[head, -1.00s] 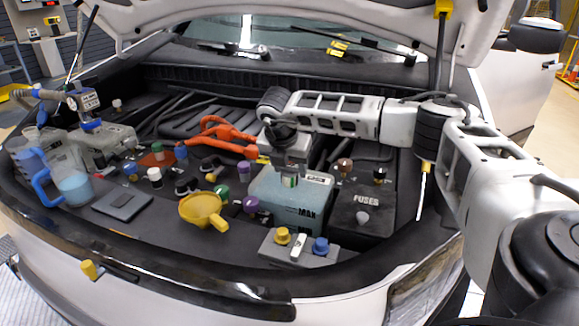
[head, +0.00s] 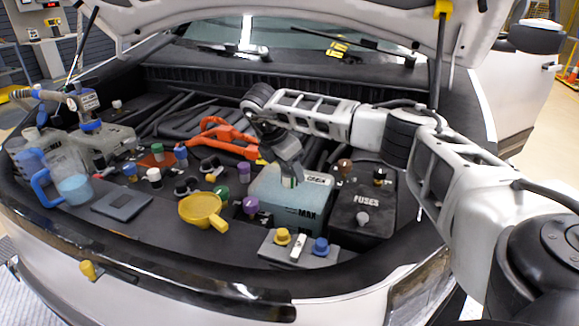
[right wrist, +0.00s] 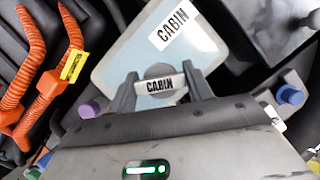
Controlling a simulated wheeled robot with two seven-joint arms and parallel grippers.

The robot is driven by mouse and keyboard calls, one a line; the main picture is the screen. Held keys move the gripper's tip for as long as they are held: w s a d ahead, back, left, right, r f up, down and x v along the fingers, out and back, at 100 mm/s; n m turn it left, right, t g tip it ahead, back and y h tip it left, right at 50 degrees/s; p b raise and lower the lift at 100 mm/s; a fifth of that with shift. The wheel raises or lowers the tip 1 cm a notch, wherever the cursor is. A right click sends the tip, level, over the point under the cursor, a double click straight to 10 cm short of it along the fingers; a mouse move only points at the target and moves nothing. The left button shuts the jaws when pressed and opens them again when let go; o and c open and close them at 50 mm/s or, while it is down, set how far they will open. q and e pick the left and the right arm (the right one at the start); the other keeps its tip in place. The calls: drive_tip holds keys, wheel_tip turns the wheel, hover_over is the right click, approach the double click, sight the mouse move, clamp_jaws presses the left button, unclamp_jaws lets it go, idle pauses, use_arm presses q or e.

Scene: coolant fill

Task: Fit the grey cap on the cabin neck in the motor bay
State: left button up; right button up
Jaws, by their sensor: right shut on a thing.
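The cabin tank (head: 268,196) is a pale blue translucent box with a MAX mark, right of centre in the motor bay. Its white CABIN label also shows in the right wrist view (right wrist: 176,25). My right gripper (head: 290,181) is over the tank's top, its body leaning to the left. In the right wrist view its two fingers are shut on the grey cap (right wrist: 160,86), which carries a CABIN label. The cap is at the top of the tank. The neck beneath it is hidden, so I cannot tell how the cap sits on it. My left gripper is not in view.
A dark FUSES box (head: 362,208) stands right of the tank. A grey block with yellow and blue caps (head: 300,248) lies in front. A yellow funnel (head: 200,208), orange cables (head: 225,138), several coloured caps and a jug (head: 72,180) are to the left.

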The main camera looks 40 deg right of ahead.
drive_tip(key=shift+f, duration=0.1)
drive_tip(key=m+g, duration=0.1)
drive_tip(key=m, duration=0.2)
drive_tip(key=shift+y, duration=0.3)
drive_tip(key=o, duration=0.9)
drive_tip(key=shift+m, duration=0.3)
drive_tip(key=v, duration=1)
drive_tip(key=p+v, duration=0.1)
drive_tip(key=v, duration=0.5)
drive_tip(key=shift+w+f, duration=0.1)
drive_tip(key=shift+w, duration=0.15)
